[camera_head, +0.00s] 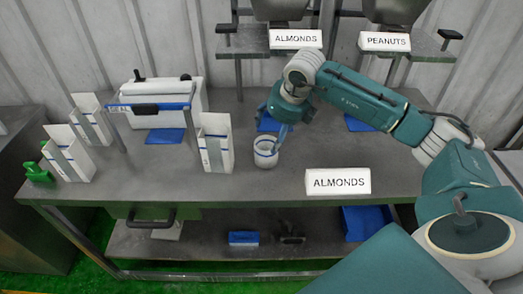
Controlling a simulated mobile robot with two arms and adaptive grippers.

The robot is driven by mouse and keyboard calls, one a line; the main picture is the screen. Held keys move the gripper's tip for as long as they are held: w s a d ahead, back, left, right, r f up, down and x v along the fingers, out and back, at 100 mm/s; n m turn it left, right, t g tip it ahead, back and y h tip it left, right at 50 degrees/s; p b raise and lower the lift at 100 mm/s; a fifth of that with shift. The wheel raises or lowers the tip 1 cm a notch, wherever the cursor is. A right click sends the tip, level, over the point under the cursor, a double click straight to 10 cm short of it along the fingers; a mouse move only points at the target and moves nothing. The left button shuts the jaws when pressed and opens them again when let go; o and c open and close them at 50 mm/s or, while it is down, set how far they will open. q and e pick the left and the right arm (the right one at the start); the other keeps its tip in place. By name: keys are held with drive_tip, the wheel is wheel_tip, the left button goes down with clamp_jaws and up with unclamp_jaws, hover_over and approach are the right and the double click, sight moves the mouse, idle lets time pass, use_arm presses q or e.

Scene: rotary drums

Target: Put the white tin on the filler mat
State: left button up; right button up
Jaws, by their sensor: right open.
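The white tin (265,157) with a blue band stands upright on the grey table. My right gripper (277,143) is open and points down at the tin's right rim, with a finger overlapping the rim; I cannot tell whether it touches. Blue mats lie on the table: one (267,122) just behind the tin under the ALMONDS drum, partly hidden by my gripper, and one (357,122) under the PEANUTS drum, partly hidden by my right arm. My left gripper is not in view.
A white box-shaped machine (172,99) stands at the back left with a blue mat (165,136) before it. A white carton (216,143) stands just left of the tin. More cartons (67,153) stand far left. An ALMONDS sign (338,181) is at the front edge.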

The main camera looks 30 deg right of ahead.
sight(266, 148)
drive_tip(key=x, duration=0.3)
drive_tip(key=shift+s+a+f+p, duration=0.2)
drive_tip(key=shift+p, duration=0.15)
drive_tip(key=shift+w+f, duration=0.2)
drive_tip(key=shift+f, duration=0.1)
drive_tip(key=x, duration=0.1)
drive_tip(key=p+x, duration=0.2)
drive_tip(key=x, duration=0.1)
drive_tip(key=shift+a+f, duration=0.15)
drive_tip(key=shift+a, duration=0.2)
drive_tip(key=shift+w+f+p, duration=0.1)
drive_tip(key=shift+f+p, duration=0.2)
drive_tip(key=shift+f, duration=0.05)
drive_tip(key=shift+w+f, duration=0.1)
drive_tip(key=shift+c, duration=0.3)
drive_tip(key=c, duration=1)
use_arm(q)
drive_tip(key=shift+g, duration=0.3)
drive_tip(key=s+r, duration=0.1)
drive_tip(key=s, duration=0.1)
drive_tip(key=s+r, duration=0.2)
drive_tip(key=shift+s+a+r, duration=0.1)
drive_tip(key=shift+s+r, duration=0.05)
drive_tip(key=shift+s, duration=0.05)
use_arm(e)
drive_tip(key=shift+c, duration=0.8)
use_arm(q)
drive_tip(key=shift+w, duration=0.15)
